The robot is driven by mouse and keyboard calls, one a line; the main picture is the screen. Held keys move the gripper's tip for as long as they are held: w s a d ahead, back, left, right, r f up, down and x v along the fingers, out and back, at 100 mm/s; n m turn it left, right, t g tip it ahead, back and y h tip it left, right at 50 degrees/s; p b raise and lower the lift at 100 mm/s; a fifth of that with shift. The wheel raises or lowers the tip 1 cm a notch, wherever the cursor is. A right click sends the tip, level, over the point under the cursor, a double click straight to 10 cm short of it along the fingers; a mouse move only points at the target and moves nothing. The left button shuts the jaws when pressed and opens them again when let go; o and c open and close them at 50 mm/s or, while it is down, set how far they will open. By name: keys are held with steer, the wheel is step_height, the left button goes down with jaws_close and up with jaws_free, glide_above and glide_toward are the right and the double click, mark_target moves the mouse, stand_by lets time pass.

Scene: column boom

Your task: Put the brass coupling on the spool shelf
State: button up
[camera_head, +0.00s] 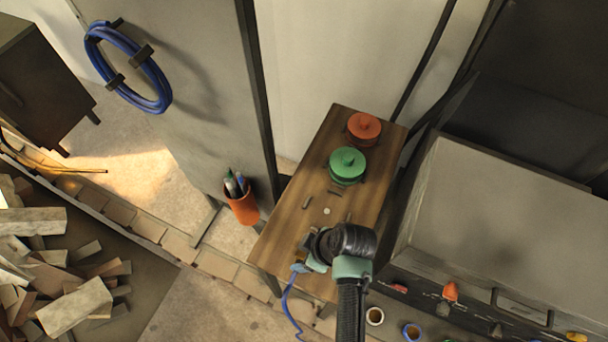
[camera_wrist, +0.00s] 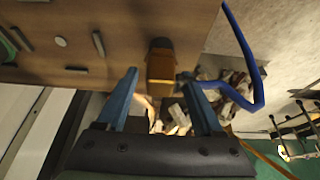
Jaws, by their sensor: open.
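The spool shelf (camera_head: 292,228) is a wooden board carrying a red spool (camera_head: 364,128) and a green spool (camera_head: 347,164). It also fills the upper left of the wrist view (camera_wrist: 120,20). A brass-coloured block (camera_wrist: 160,68), which looks like the brass coupling, shows at the board's near edge in the wrist view. My gripper (camera_head: 308,262) is over the near end of the board. In the wrist view my gripper (camera_wrist: 159,77) is open, with the block between its fingertips and a gap on each side. The head view hides the block behind my arm.
Small flat pieces and a pale disc (camera_head: 327,211) lie mid-board. An orange pen cup (camera_head: 243,207) is left of the board. A blue cable (camera_head: 288,302) hangs by my gripper. A grey cabinet (camera_head: 500,220) stands right. Rubble (camera_head: 75,300) lies lower left.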

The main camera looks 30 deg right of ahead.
steer(key=v, duration=1.2)
steer(key=shift+b, duration=0.4)
steer(key=shift+r, duration=0.15)
steer(key=w+d+r+m+t+h, duration=0.2)
steer(key=w+r+t+h, duration=0.3)
steer(key=w+r, duration=0.85)
steer(key=w+a+r+m+t, duration=0.1)
steer(key=w+r+t, duration=0.2)
steer(key=r, duration=0.5)
steer(key=w+a+r+t, duration=0.2)
steer(key=w+r+t, duration=0.1)
steer(key=r, duration=0.4)
steer(key=a+r+m+t, duration=0.1)
steer(key=a+r+t, duration=0.2)
steer(key=r, duration=0.5)
steer(key=a+r+m+t, duration=0.1)
steer(key=a+r+t, duration=0.1)
steer(key=r, duration=0.7)
steer(key=s+a+r+m+t+y, duration=0.1)
steer(key=s+a+r+t, duration=0.2)
steer(key=r, duration=0.6)
steer(key=s+a+r+m+t, duration=0.1)
steer(key=s+a+r+t, duration=0.3)
steer(key=s+r, duration=0.3)
step_height(320, 180, up, 2)
steer(key=shift+s+a+r+m+t+y, duration=0.1)
steer(key=shift+s+a+m+t+y, duration=0.2)
steer(key=shift+s+a+t+y, duration=0.15)
